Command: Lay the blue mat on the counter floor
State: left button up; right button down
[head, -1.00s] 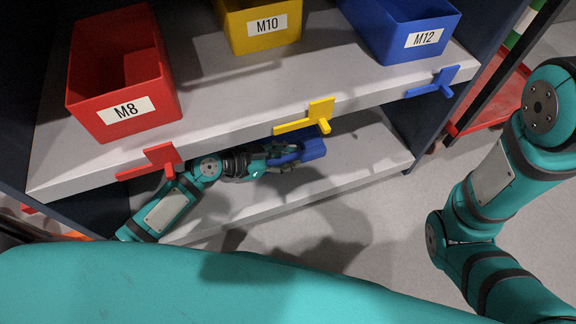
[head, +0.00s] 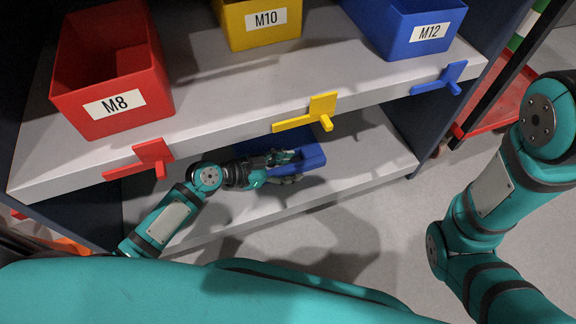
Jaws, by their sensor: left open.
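A blue object (head: 313,158) lies or is held low above the lower shelf, under the front edge of the upper shelf. A flatter blue part (head: 258,146) shows behind my gripper; I cannot tell whether both are one piece or which is the mat. My left gripper (head: 290,168) is open, with its fingers at the left end of the blue object. I cannot tell whether they touch it. My right arm shows at the right, but its gripper is out of view.
The upper shelf (head: 215,98) carries a red M8 bin (head: 112,70), a yellow M10 bin (head: 262,25) and a blue M12 bin (head: 410,28). Red, yellow and blue tabs stick out from its front edge. The lower shelf (head: 350,165) is bare at the right.

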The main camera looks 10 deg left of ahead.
pick_arm(q)
jog(key=p+v, duration=0.3)
jog(key=v, duration=0.3)
jog(key=shift+s+a+r, duration=0.1)
jog(key=shift+a+r, duration=0.05)
jog(key=shift+r, duration=0.05)
jog(key=shift+s+a+r+p, duration=0.15)
jog(key=shift+s+a+p, duration=0.15)
jog(key=shift+a, duration=0.1)
